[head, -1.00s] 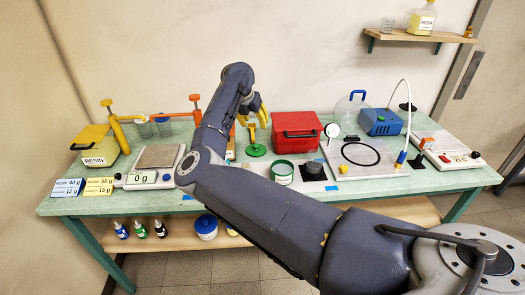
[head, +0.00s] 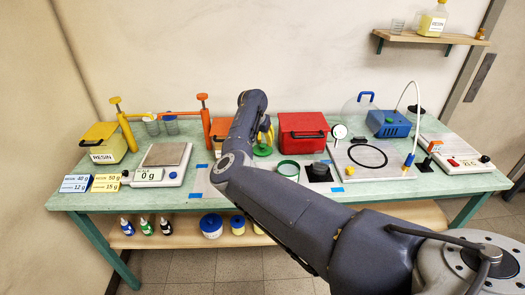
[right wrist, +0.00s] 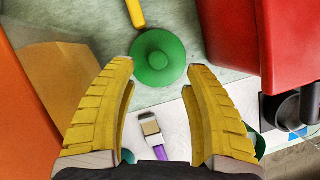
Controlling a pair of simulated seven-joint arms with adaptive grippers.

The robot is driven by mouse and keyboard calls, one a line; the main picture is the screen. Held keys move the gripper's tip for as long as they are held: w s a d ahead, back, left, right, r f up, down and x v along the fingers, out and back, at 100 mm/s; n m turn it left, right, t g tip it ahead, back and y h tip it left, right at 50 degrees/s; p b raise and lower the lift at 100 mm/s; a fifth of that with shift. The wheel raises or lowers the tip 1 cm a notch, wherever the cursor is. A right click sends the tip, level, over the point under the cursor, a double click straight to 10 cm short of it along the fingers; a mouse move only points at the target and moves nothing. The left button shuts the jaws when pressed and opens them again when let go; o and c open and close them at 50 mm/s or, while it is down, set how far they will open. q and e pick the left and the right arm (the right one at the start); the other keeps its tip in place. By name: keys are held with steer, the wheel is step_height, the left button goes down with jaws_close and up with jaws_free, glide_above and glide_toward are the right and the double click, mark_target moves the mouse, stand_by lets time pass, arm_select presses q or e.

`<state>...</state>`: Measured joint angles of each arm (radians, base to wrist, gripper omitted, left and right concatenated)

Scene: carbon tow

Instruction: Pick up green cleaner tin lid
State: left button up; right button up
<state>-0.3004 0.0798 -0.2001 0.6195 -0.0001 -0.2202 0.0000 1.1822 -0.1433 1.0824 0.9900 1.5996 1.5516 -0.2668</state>
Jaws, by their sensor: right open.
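The green tin lid (head: 262,150) lies flat on the bench, left of the red box; it is a round disc with a raised knob. In the right wrist view the lid (right wrist: 158,57) is just beyond the fingertips, a little above the gap's middle. My right gripper (head: 266,135) has yellow fingers, partly hidden by its arm. They show spread and empty in the right wrist view (right wrist: 160,75), not touching the lid. The open green tin (head: 287,169) stands to the front right of the lid. My left gripper is not in view.
The red box (head: 303,131) stands close on the right. An orange clamp post (head: 205,125) is to the left. A yellow-handled tool (right wrist: 135,12) lies against the lid's far side. A purple-handled brush (right wrist: 152,128) lies on a white sheet nearer the wrist.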

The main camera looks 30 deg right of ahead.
mark_target(262, 145)
steer(key=shift+x, duration=2.7)
steer(key=shift+w, duration=0.15)
steer(key=c, duration=1.1)
